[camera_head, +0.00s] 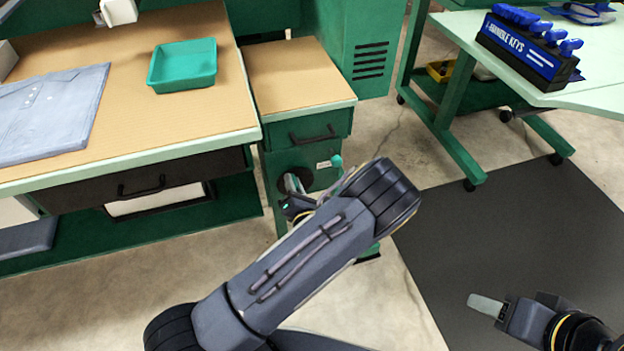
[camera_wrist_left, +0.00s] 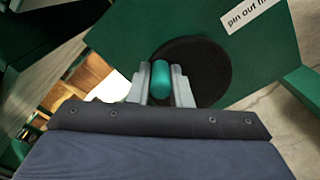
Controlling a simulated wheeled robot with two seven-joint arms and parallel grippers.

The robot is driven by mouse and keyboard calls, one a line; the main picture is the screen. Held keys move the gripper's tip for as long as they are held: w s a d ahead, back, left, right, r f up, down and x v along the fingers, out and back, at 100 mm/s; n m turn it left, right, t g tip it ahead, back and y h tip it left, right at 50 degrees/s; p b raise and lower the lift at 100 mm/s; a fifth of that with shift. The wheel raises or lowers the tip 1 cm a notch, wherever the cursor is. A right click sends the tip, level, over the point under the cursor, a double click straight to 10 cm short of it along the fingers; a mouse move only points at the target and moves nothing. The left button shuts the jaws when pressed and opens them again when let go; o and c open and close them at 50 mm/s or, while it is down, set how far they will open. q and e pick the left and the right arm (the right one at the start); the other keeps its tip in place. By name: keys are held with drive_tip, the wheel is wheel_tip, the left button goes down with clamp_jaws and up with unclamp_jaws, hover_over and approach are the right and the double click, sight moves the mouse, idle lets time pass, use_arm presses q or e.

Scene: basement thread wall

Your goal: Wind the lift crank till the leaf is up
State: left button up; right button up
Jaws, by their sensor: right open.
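The crank's green handle (camera_wrist_left: 161,80) shows in the left wrist view, between the two pale fingers of my left gripper (camera_wrist_left: 162,85), which look closed against its sides. A round black disc (camera_wrist_left: 205,72) lies behind it on the green cabinet face. In the head view my left gripper (camera_head: 294,193) is at that disc, and my own arm hides much of the crank. A teal knob (camera_head: 335,160) stands out near a small white label. My right gripper (camera_head: 487,304) is open and empty at the lower right. I cannot tell which panel is the leaf.
The wood-topped cabinet (camera_head: 298,75) stands beside a workbench (camera_head: 130,85) with a folded shirt (camera_head: 50,110) and a green tray (camera_head: 182,65). A pale table (camera_head: 590,95) with a blue key rack (camera_head: 528,52) is at upper right. A dark mat (camera_head: 510,220) lies clear on the floor.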

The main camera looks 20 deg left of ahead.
sight(306, 175)
use_arm(q)
drive_tip(key=shift+r, duration=0.1)
clamp_jaws()
drive_tip(key=d, duration=0.1)
drive_tip(key=w+d, duration=0.2)
drive_tip(key=shift+d+f+b, duration=0.2)
drive_tip(key=shift+f+b, duration=0.1)
drive_tip(key=shift+w+d+f, duration=0.2)
drive_tip(key=shift+d, duration=0.05)
